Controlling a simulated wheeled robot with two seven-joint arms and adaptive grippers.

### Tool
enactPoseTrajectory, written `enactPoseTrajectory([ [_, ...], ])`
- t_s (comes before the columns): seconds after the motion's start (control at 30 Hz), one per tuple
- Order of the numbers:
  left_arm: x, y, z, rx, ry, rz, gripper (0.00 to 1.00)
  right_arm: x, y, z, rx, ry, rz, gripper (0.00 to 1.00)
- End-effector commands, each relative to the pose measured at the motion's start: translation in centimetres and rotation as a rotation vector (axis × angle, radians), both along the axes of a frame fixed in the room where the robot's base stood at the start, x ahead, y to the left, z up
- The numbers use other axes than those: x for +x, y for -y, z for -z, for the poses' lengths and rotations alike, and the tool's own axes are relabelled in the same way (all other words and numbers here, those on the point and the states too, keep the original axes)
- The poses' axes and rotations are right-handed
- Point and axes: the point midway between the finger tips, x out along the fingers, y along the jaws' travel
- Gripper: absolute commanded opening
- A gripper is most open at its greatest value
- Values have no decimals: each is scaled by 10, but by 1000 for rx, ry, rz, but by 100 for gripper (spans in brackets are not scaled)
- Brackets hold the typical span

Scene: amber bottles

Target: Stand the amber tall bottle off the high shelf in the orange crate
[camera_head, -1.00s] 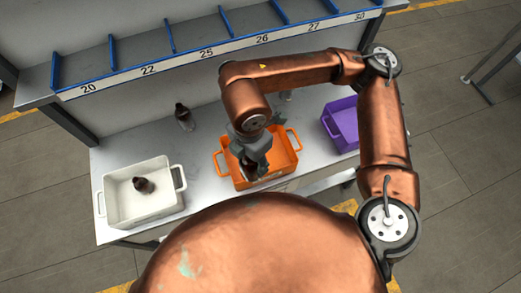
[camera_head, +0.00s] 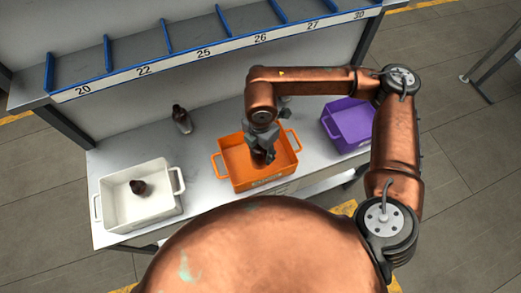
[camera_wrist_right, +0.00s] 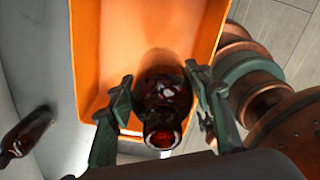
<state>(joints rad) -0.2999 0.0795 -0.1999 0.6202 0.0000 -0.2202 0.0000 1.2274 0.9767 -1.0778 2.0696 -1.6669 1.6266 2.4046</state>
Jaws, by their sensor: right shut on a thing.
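The orange crate (camera_head: 230,167) stands on the lower bench between a white crate and a purple crate. My right gripper (camera_head: 262,150) is over the crate, pointing down. It is shut on the amber bottle (camera_head: 260,157), which is mostly hidden by the gripper in the head view. In the right wrist view the amber bottle (camera_wrist_right: 163,95) sits between the two fingers (camera_wrist_right: 160,105), its open mouth toward the camera, with the orange crate (camera_wrist_right: 125,45) beyond it. I cannot tell whether its base touches the crate floor. My left gripper is not in view.
A white crate (camera_head: 110,215) at left holds a dark amber bottle (camera_head: 138,188). Another amber bottle (camera_head: 181,119) stands on the bench behind. A purple crate (camera_head: 345,127) is at right. A high shelf (camera_head: 200,50) with blue dividers runs along the back.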

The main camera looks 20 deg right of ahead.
Motion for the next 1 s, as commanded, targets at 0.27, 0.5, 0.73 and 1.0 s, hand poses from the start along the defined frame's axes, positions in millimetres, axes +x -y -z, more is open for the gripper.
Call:
enactPoseTrajectory([
  [0.27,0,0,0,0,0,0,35,0,0,1,0,0,0,17],
  [0.5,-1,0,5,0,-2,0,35,0,0,8,0,-1,0,17],
  [0.73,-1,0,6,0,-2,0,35,0,0,11,1,0,0,17],
  [1.0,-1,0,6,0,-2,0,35,0,0,11,0,0,0,64],
])
